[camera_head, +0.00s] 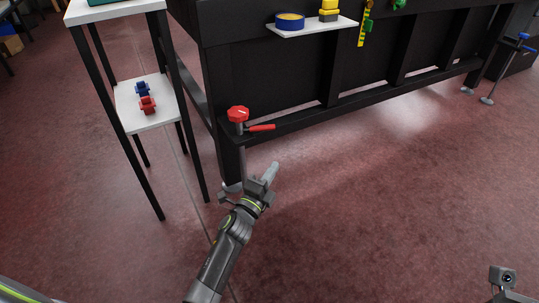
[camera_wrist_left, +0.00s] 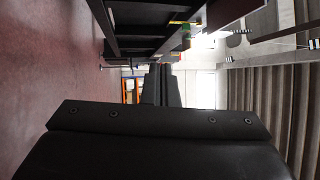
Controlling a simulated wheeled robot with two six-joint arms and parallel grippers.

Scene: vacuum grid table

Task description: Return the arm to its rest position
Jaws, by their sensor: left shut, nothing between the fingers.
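My left arm comes in from the bottom of the head view. Its gripper (camera_head: 270,174) is shut and empty, held out over the red floor in front of the black table (camera_head: 285,90). In the left wrist view the two dark fingers (camera_wrist_left: 161,85) lie together with nothing between them.
A red-knobbed clamp (camera_head: 238,115) stands at the table's near corner, just beyond my left gripper. A white-shelved stand (camera_head: 128,112) with blue and red parts is at the left. A small white shelf (camera_head: 312,28) juts from the table.

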